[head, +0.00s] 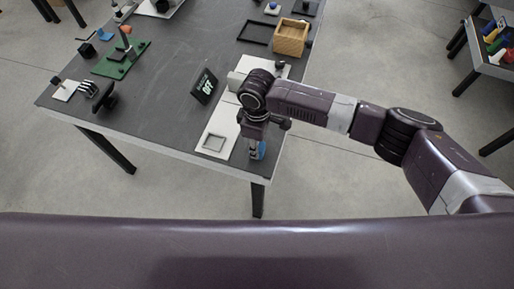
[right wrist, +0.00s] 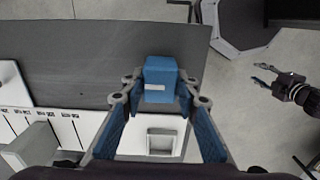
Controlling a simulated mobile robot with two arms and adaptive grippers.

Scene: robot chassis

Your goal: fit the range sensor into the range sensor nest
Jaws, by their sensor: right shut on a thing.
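The range sensor is a blue block with a pale stripe (right wrist: 160,82), held between the fingertips of my right gripper (right wrist: 160,95). In the head view this gripper (head: 256,150) points down near the table's front corner, right of the nest. A small square raised frame on the white board, which looks like the range sensor nest (head: 214,142), shows empty. It also shows in the right wrist view (right wrist: 163,142), below the block in the picture and apart from it. My left gripper (right wrist: 270,76) shows at the right of the right wrist view, fingers apart and empty.
A dark display reading OFF (head: 204,86) stands left of the white board (head: 213,126). A wooden box (head: 291,37) and a black frame (head: 255,32) sit farther back. A green fixture (head: 121,60) is at the left. The table's (head: 150,115) front middle is clear.

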